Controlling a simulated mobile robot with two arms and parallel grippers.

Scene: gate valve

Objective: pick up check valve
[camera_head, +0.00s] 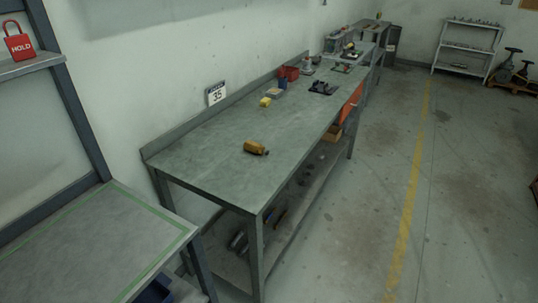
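A small yellow-brown cylindrical fitting with a dark end (255,148) lies on its side on the near half of the long grey-green workbench (210,152). It may be the check valve, but it is too small to be sure. A smaller bright yellow item (265,102) sits farther back on the same bench, near the wall. Neither of my grippers is in view.
A green-edged table (85,240) stands at the near left, below a red HOLD lock (19,42). Red bins (290,73) and a black item (323,88) occupy the bench's far part. Shelving (468,47) stands far right. The floor right of the bench is clear.

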